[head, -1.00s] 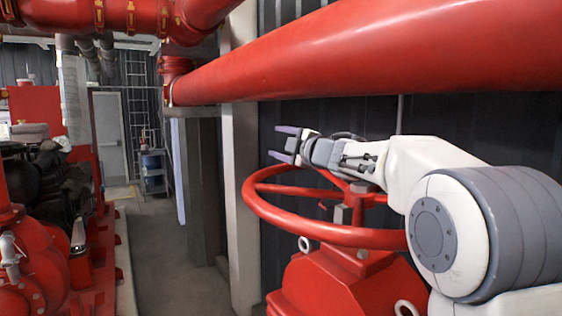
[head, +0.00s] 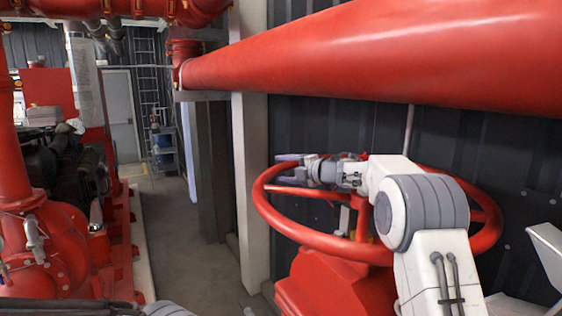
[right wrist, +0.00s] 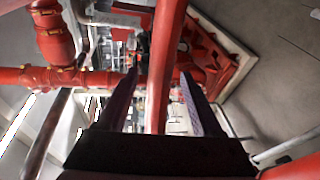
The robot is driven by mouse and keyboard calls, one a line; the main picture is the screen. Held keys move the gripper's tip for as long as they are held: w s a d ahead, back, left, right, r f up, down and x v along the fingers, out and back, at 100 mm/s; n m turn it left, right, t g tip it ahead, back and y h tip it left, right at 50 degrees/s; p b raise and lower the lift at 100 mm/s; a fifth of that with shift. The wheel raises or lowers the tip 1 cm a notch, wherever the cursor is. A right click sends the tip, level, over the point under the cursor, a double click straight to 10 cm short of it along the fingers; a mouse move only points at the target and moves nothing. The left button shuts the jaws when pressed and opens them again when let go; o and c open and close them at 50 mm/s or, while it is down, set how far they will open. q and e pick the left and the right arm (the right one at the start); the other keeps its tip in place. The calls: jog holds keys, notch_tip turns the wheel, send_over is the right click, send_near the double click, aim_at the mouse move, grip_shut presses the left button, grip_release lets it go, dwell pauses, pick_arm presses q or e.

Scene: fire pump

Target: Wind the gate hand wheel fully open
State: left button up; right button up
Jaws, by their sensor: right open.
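The red gate hand wheel (head: 330,243) sits on a red valve body (head: 325,285) at the right of the head view. My right arm reaches over the wheel from the right and covers part of its hub and spokes. My right gripper (head: 286,168) is open at the wheel's far left rim, with its fingers pointing left. In the right wrist view, a stretch of the red rim (right wrist: 163,75) runs between the two dark open fingers (right wrist: 157,105). Whether the fingers touch the rim cannot be told. My left gripper is not seen.
A large red pipe (head: 370,55) crosses above the wheel and arm. A pale post (head: 250,190) stands left of the wheel, before a dark ribbed wall. Red pump machinery (head: 50,240) stands at the left. The floor aisle (head: 190,235) between is clear.

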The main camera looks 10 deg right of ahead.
jog(key=shift+x, duration=0.95)
grip_shut()
dwell(0.8)
